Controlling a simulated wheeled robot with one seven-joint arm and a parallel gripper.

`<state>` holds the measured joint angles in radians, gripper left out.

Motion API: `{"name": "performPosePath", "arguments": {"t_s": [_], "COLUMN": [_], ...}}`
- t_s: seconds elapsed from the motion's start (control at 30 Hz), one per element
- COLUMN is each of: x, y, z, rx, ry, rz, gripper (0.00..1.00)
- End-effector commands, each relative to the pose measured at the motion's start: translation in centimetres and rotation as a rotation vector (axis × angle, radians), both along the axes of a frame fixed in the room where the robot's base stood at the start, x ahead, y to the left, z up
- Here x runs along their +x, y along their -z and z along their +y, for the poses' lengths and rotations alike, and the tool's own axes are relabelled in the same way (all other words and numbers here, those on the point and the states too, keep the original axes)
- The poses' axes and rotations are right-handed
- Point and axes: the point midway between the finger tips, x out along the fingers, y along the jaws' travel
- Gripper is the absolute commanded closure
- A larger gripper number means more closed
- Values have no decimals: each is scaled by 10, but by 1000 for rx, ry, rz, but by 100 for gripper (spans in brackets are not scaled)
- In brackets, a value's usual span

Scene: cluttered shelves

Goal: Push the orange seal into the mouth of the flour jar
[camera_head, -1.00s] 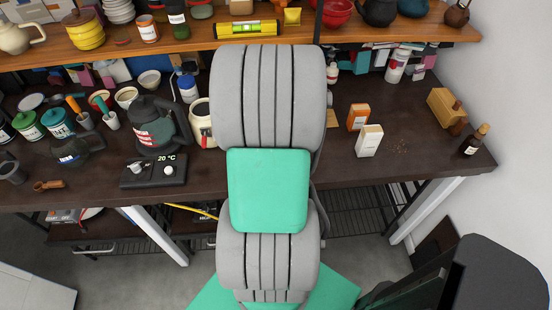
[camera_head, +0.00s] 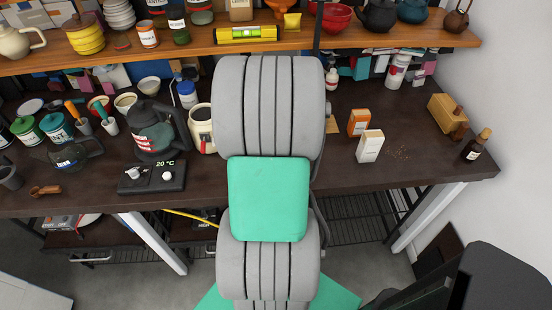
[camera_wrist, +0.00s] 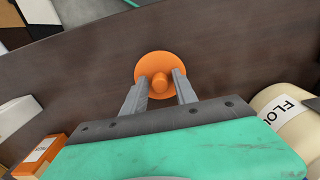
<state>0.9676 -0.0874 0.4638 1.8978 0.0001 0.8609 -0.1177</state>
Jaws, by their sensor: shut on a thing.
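My gripper (camera_wrist: 160,100) is shut on the knob of the orange seal (camera_wrist: 151,66) in the wrist view. The seal is a flat round disc with a short knob, held over the dark worktop. The flour jar (camera_wrist: 282,112), cream with a white label reading "FLO", is at the right edge of the wrist view, apart from the seal. Its mouth is not visible there. In the head view my arm hides the gripper and seal. A cream jar (camera_head: 200,135) just left of the arm is probably the flour jar, partly hidden.
An orange box (camera_head: 358,122) and a white box (camera_head: 370,146) stand right of my arm. A kettle (camera_head: 155,130) and a scale (camera_head: 152,177) are on the left. A shelf (camera_head: 400,38) runs above the worktop.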

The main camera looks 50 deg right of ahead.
Motion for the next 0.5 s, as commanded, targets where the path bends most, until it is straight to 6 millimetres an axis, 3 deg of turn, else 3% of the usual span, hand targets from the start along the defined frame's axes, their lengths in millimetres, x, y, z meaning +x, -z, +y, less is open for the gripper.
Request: {"name": "performPosePath", "arguments": {"t_s": [0.03,0.13,0.5], "x": [-4,-4,-3], "y": [10,8,-18], "z": [6,6,4], "rx": [17,19,13], "ry": [0,0,0], "rz": [12,12,8], "gripper": [100,100,100]}}
